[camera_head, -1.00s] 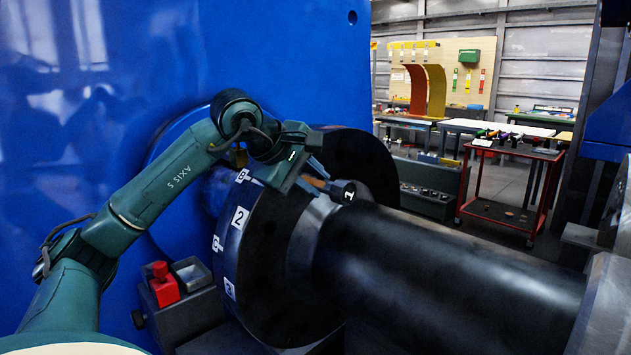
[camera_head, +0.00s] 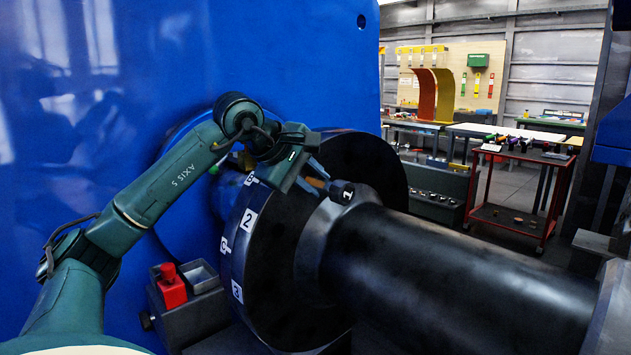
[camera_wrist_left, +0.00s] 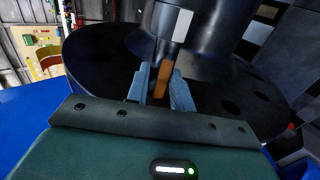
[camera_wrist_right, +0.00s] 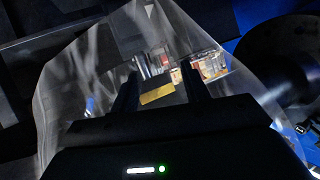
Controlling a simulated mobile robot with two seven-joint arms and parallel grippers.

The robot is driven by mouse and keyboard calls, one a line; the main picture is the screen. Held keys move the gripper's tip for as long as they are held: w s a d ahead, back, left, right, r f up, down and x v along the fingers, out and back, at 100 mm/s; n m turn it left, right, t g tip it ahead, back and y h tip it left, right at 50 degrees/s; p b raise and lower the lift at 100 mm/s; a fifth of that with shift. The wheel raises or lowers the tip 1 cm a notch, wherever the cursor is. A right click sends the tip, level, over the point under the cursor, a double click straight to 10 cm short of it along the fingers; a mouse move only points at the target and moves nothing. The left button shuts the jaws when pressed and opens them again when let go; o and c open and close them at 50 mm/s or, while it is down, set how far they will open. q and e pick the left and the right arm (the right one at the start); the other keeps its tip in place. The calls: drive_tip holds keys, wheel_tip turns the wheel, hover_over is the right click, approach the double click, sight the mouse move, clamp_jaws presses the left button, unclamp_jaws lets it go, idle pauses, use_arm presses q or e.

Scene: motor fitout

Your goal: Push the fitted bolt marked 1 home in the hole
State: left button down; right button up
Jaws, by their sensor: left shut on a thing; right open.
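The bolt marked 1 (camera_head: 343,192) has a dark head with a white label and an orange-brown shank. My left gripper (camera_head: 317,180) is shut on its shank, beside the dark flange (camera_head: 290,255). In the left wrist view the orange shank (camera_wrist_left: 163,80) shows between the fingers (camera_wrist_left: 158,88), and the dark head (camera_wrist_left: 165,25) stands out away from the flange. The hole around the shank's end is hidden by the gripper, so I cannot tell how deep the bolt is. My right gripper (camera_wrist_right: 160,85) is open, seen only in its own wrist view.
A thick dark shaft (camera_head: 450,255) runs from the flange to the lower right. Label plates, one marked 2 (camera_head: 249,220), sit on the flange rim. A blue housing (camera_head: 290,60) rises behind. A red block (camera_head: 171,286) stands below left; a red cart (camera_head: 525,160) is far right.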

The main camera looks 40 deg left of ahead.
use_arm(q)
drive_tip(key=shift+a+r, duration=0.2)
drive_tip(key=shift+a, duration=0.55)
use_arm(e)
drive_tip(key=shift+f, duration=0.1)
use_arm(q)
drive_tip(key=c, duration=1.3)
unclamp_jaws()
drive_tip(key=shift+o, duration=0.8)
drive_tip(key=shift+f, duration=0.2)
drive_tip(key=v, duration=1.3)
drive_tip(key=shift+r, duration=0.3)
use_arm(e)
drive_tip(key=shift+s+d+r, duration=0.15)
drive_tip(key=shift+r, duration=0.2)
use_arm(q)
drive_tip(key=shift+d, duration=0.1)
use_arm(e)
drive_tip(key=shift+f, duration=0.1)
